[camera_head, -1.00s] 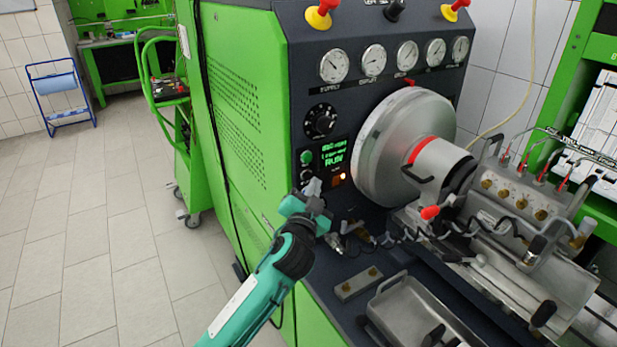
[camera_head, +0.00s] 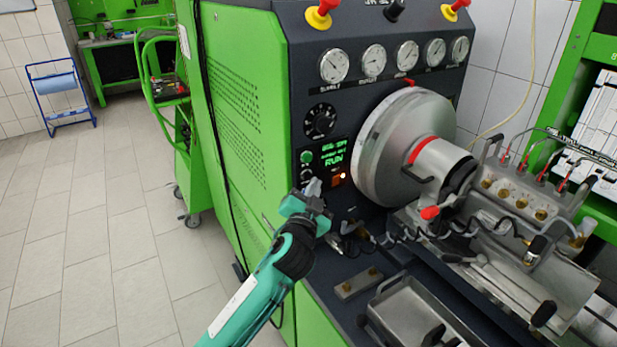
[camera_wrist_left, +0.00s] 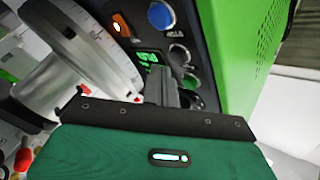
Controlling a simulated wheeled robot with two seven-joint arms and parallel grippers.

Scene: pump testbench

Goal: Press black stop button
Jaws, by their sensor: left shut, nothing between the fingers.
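The black stop button (camera_head: 307,174) sits on the dark front panel, just below the green button (camera_head: 306,157). In the wrist view it looks like a dark round button (camera_wrist_left: 179,54) between the blue knob and the green button (camera_wrist_left: 190,82). My left gripper (camera_head: 313,187) is shut and empty, its fingertips just below and in front of the black button in the head view. A gap to the button cannot be judged there. In the wrist view the shut fingers (camera_wrist_left: 158,78) point at the panel, beside the buttons. My right gripper is not in view.
A green display (camera_head: 333,152) reads RUN, with a lit orange switch (camera_head: 340,178) below it. The large metal flywheel (camera_head: 390,145) stands out to the right. A black dial (camera_head: 321,121) is above. A blue knob (camera_wrist_left: 160,15) shows in the wrist view. The floor at left is free.

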